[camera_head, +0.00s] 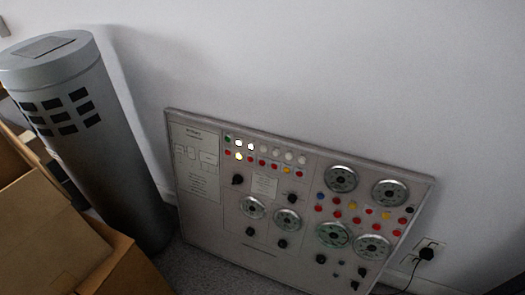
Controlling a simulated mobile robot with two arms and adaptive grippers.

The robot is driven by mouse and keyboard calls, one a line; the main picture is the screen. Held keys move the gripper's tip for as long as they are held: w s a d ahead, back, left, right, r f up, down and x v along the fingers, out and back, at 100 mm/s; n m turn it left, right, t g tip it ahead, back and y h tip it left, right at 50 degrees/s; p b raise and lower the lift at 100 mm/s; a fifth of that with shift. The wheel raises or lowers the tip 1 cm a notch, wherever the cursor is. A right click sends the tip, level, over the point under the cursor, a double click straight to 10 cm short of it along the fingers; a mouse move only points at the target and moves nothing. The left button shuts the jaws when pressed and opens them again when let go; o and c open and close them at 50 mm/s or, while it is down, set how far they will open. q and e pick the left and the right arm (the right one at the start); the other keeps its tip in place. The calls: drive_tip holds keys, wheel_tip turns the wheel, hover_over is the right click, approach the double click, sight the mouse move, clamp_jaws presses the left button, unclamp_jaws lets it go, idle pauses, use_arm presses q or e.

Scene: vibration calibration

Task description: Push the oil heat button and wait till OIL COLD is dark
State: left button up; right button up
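A grey control panel (210,236) leans against the wall in the middle of the view, tilted in the picture. Along its upper left run a green button or lamp (228,139), a row of pale round lamps and a row of mostly red buttons below. Two pale lamps (238,143) and (251,146) look brightly lit, and a yellowish one (239,156) glows below them. The other pale lamps (276,152) look dim. The labels are too small to read, so I cannot tell which is the oil heat button or OIL COLD. Neither gripper shows.
Round dials (341,179) and black knobs (238,179) fill much of the panel. A grey cylinder (104,150) stands at the left, with cardboard boxes (50,235) in front of it. A black plug (427,254) sits in a wall socket at lower right.

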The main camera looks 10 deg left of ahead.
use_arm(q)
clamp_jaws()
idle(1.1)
